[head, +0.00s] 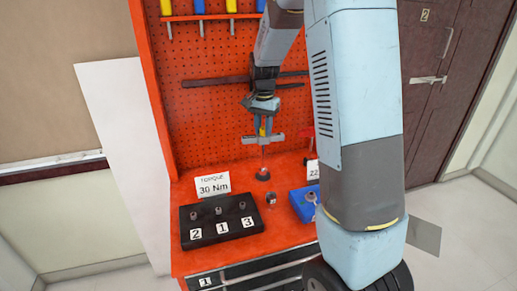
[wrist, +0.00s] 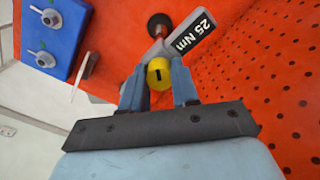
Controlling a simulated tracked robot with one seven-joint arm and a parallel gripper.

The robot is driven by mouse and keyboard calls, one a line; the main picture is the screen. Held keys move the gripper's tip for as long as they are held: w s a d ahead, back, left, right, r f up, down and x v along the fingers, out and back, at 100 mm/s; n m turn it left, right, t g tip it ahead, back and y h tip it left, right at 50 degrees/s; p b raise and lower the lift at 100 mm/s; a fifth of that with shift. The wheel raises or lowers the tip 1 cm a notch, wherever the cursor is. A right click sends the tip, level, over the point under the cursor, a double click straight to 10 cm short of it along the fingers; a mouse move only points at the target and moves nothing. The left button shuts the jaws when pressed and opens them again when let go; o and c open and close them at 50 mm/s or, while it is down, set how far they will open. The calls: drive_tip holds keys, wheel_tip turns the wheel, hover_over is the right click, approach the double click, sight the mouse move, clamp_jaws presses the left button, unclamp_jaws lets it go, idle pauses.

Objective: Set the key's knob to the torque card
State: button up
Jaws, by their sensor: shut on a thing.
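The torque card (head: 213,185) stands on the orange bench and reads "TORQUE 30 Nm". The key (head: 264,150) stands upright in the head view, its foot on a dark round base (head: 263,176). Its grey plate (wrist: 196,33) reads "25 Nm" in the wrist view. The key's yellow knob (wrist: 159,74) has a dark mark on its end. My gripper (head: 263,124) is above the key, shut on the knob; in the wrist view its fingers (wrist: 159,92) are on either side of the knob. The lower shaft is mostly hidden in the wrist view.
A black block (head: 221,226) with several bolts and labels 2, 1, 3 is at the bench front. A blue block (head: 303,206) sits right, by a partly hidden white card (head: 313,169). A small metal piece (head: 271,199) lies between. The orange pegboard (head: 213,120) rises behind.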

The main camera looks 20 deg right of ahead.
drive_tip(key=shift+m, duration=1.2)
drive_tip(key=o, duration=0.7)
drive_tip(key=shift+c, duration=0.2)
drive_tip(key=n, duration=0.5)
drive_tip(key=shift+n, duration=0.4)
drive_tip(key=n, duration=0.5)
